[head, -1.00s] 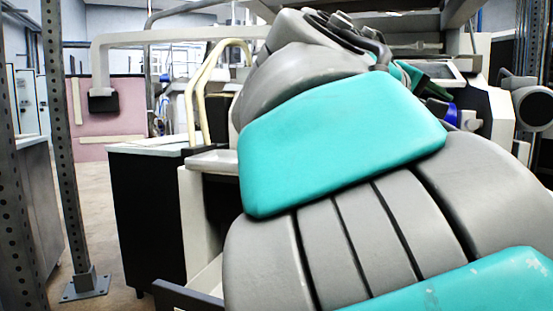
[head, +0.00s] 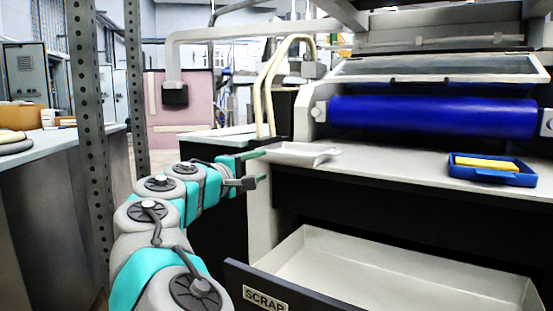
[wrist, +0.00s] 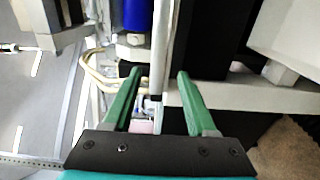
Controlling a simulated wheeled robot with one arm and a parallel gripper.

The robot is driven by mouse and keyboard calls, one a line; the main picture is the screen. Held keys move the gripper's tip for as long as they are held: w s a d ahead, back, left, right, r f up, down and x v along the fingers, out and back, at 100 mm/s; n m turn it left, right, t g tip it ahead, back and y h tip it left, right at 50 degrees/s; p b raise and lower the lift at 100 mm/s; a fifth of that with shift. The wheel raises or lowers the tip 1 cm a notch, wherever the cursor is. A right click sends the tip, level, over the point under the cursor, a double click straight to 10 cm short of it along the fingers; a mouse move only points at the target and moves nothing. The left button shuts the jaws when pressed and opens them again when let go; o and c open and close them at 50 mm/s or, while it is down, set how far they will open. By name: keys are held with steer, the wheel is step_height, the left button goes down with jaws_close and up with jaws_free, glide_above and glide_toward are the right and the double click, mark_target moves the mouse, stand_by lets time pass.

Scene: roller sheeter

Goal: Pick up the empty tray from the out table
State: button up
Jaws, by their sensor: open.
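A white shallow tray (head: 299,153) sits at the left end of the pale ledge in front of the blue roller in the head view. It looks empty. In the wrist view the open fingers (wrist: 159,73) point toward the machine's edge, and I cannot make out the tray for sure there.
An open drawer marked SCRAP (head: 265,298) juts out below the ledge. A blue tray (head: 525,181) holding a yellow block (head: 487,163) lies on the ledge's right. The blue roller (head: 430,117) is behind. A perforated metal post (head: 88,110) and a bench (head: 50,155) stand left.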

mark_target(281, 158)
steer(key=p+x, duration=0.1)
steer(key=x, duration=0.6)
steer(key=shift+w+d+p, duration=0.25)
steer(key=shift+d+p, duration=0.05)
steer(key=shift+p, duration=0.05)
steer(key=shift+x, duration=0.75)
steer(key=c, duration=0.9)
steer(key=shift+f, duration=0.1)
jaws_close()
step_height(281, 158, up, 3)
steer(key=shift+f+p, duration=0.2)
steer(key=shift+p, duration=0.95)
